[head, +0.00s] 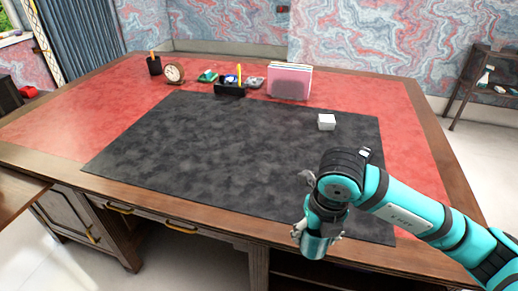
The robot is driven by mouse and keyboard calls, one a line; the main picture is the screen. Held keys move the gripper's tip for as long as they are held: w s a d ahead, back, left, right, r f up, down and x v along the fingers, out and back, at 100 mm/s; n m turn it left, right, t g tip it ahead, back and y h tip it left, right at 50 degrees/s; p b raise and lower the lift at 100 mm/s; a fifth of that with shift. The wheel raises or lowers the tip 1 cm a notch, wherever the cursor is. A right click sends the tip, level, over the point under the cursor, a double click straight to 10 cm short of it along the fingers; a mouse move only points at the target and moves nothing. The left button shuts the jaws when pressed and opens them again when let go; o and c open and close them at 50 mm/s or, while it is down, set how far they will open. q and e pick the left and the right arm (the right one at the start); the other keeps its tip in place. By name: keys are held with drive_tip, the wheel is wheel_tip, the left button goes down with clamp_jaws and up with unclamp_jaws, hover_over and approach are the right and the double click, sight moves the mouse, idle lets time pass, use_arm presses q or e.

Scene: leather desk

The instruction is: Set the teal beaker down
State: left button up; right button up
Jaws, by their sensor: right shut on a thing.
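The teal beaker (316,247) is in the lower middle-right of the head view, at the front edge of the desk. My right gripper (317,234) is above and around it, pointing down, and is shut on it. The gripper and wrist hide the upper part of the beaker. Its lower part overlaps the desk's wooden front edge in the picture; I cannot tell whether it touches anything beneath. My left gripper is not in view.
The desk has a black mat (220,150), largely bare, on a red leather top (60,130). A white block (326,122) sits on the mat's back right. A clock (174,73), a dark pen cup (154,66), a black organizer (230,89) and a pink file holder (289,82) stand along the back.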

drive_tip(key=w+d, duration=0.1)
drive_tip(key=w, duration=0.4)
drive_tip(key=w+d+f+p, duration=0.1)
drive_tip(key=w+d, duration=0.1)
drive_tip(key=w, duration=0.3)
drive_tip(key=w+d+p, duration=0.1)
drive_tip(key=w+d, duration=0.1)
drive_tip(key=w, duration=0.3)
drive_tip(key=shift+f, duration=0.2)
wheel_tip(320, 180, down, 3)
drive_tip(key=shift+d+f+p, duration=0.1)
drive_tip(key=shift+f+p, duration=0.1)
drive_tip(key=shift+p, duration=0.25)
drive_tip(key=shift+w+f, duration=0.1)
drive_tip(key=shift+f, duration=0.15)
drive_tip(key=o, duration=1.4)
drive_tip(key=shift+c, duration=0.2)
